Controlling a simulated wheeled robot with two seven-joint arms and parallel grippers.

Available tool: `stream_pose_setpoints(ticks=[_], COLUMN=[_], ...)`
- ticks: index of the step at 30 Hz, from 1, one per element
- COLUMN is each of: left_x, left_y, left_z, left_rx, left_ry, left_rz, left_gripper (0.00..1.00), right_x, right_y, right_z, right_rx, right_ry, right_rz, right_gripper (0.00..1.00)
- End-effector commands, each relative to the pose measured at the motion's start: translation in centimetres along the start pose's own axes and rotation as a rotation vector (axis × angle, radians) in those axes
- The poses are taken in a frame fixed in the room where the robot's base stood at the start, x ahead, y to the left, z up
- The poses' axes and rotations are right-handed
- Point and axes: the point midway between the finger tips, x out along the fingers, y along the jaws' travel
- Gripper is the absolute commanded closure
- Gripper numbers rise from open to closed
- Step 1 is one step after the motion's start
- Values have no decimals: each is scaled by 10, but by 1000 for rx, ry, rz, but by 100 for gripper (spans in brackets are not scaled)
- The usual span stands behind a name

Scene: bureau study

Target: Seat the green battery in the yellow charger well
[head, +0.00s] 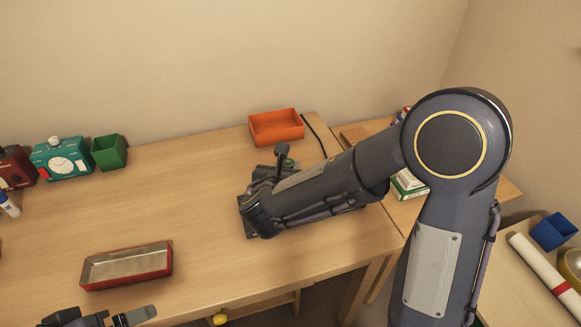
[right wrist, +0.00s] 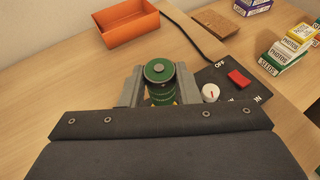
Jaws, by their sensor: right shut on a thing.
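The green battery (right wrist: 160,84) stands upright between the fingers of my right gripper (right wrist: 159,90) in the right wrist view. The gripper is shut on it. A bit of the battery (head: 289,162) shows in the head view beside a finger. The charger (right wrist: 250,84) is a dark panel with a red switch and a white knob, partly under my gripper. Its yellow well is hidden behind the battery and gripper, so I cannot tell whether the battery is in it or above it. My left gripper (head: 100,318) is open and empty at the bottom left of the head view.
An orange tray (head: 276,128) stands behind the charger, with a dark cable beside it. A red metal tray (head: 127,267) lies front left. Small boxes (right wrist: 285,57) are at right. The desk's middle is clear.

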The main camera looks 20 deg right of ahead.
Motion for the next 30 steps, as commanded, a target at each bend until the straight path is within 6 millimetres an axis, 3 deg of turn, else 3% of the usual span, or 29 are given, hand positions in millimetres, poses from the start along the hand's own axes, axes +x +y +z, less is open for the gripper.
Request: stream_pose_setpoints(ticks=[16,30], left_x=[33,35], left_y=[-15,-16], left_z=[17,18], left_rx=[0,0], left_ry=[0,0], left_rz=[0,0], left_gripper=[7,7], right_x=[20,21], right_y=[0,0], right_z=[-47,-51], right_rx=[-1,0], right_ry=[0,-1], right_rz=[1,1], right_gripper=[97,97])
